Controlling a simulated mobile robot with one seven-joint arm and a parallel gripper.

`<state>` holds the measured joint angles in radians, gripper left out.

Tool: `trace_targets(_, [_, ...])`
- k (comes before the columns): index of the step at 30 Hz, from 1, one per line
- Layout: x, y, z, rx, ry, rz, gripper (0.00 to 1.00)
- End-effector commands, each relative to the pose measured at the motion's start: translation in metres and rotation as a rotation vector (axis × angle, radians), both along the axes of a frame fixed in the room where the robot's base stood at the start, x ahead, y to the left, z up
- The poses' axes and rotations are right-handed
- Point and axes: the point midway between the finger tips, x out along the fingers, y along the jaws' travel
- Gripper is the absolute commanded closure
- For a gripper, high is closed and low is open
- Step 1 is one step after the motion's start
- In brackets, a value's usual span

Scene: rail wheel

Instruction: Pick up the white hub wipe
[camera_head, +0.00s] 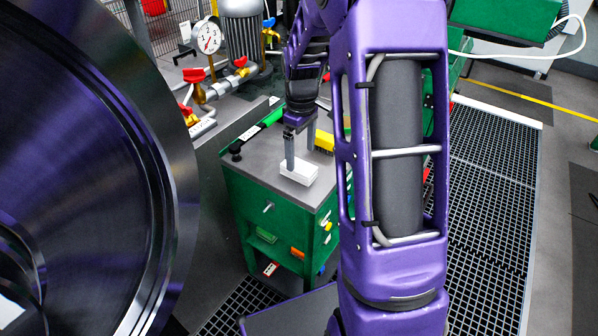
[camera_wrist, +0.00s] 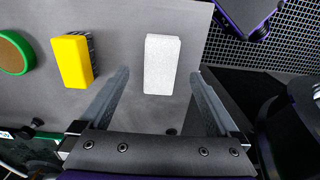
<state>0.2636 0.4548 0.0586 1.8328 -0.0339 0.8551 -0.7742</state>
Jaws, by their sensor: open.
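The white hub wipe (camera_wrist: 162,64) is a pale, speckled block lying on the grey top of a green cabinet (camera_head: 235,190). In the head view the wipe (camera_head: 299,174) sits near the cabinet top's front right corner. My gripper (camera_wrist: 160,76) is open and empty. In the wrist view its two fingers point toward the wipe, one on each side, with gaps between. In the head view my gripper (camera_head: 294,155) is directly over the wipe, with a finger hiding part of it. I cannot tell how far the fingertips are above the top.
A yellow brush (camera_wrist: 74,62) lies left of the wipe, with a green-rimmed brown disc (camera_wrist: 13,52) farther left. A large dark wheel (camera_head: 90,150) fills the left. Grating (camera_head: 490,200) covers the floor at right.

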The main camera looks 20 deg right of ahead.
Motion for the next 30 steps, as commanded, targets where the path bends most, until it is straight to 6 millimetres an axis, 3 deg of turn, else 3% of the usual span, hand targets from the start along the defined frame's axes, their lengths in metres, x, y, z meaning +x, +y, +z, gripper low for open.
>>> trace_targets(5, [0.001, 0.002, -0.014, 0.001, 0.003, 0.001, 0.03])
trace_targets(12, [0.003, 0.004, -0.049, 0.000, 0.002, 0.000, 0.03])
trace_targets(20, [0.004, 0.004, -0.052, 0.000, 0.000, 0.000, 0.03])
trace_targets(30, [0.004, 0.004, -0.052, 0.000, 0.000, 0.000, 0.62])
